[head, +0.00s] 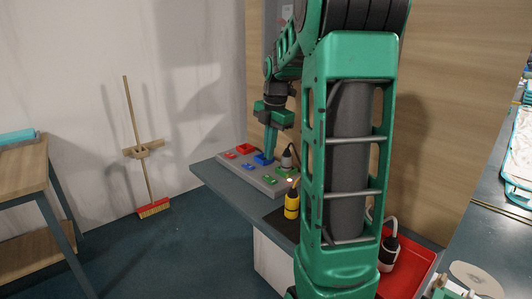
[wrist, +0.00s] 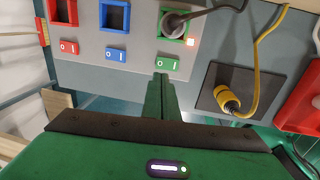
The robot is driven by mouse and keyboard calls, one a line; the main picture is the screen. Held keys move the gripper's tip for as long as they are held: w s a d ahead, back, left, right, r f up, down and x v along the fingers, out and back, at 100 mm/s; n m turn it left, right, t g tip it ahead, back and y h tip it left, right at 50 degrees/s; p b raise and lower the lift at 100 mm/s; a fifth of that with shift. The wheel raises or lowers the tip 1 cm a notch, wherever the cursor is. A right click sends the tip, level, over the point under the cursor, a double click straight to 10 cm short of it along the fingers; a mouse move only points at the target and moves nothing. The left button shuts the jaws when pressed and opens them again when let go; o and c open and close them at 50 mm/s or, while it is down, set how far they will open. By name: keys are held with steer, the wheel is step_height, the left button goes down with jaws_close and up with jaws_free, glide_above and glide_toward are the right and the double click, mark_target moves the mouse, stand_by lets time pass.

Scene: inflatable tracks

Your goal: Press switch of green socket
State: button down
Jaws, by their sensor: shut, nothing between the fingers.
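A grey panel (head: 240,172) carries a red, a blue and a green socket, each with a small switch of its own colour. The green socket (wrist: 174,25) has a dark plug (wrist: 176,24) in it, and a small light (wrist: 190,42) glows beside it. The green switch (wrist: 166,64), marked O and I, lies just below that socket in the wrist view. My gripper (wrist: 160,80) is shut and empty, its fingertips at the lower edge of the green switch in the wrist view. Whether they touch it I cannot tell. In the head view my gripper (head: 269,154) points down over the panel.
The blue switch (wrist: 116,55) and red switch (wrist: 69,47) are to the left. A yellow plug (wrist: 229,101) with a yellow cable is at a dark pad (wrist: 212,92) on the right. A red tray (head: 412,268) lies farther right. My arm hides part of the bench.

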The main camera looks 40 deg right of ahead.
mark_target(269, 179)
steer(key=f, duration=0.7)
steer(key=shift+w+f, duration=0.25)
steer(key=shift+w, duration=0.15)
steer(key=shift+d+f, duration=0.1)
steer(key=shift+d, duration=0.2)
steer(key=shift+w+a, duration=0.15)
steer(key=shift+a, duration=0.2)
steer(key=shift+s, duration=0.85)
steer(key=shift+r, duration=0.2)
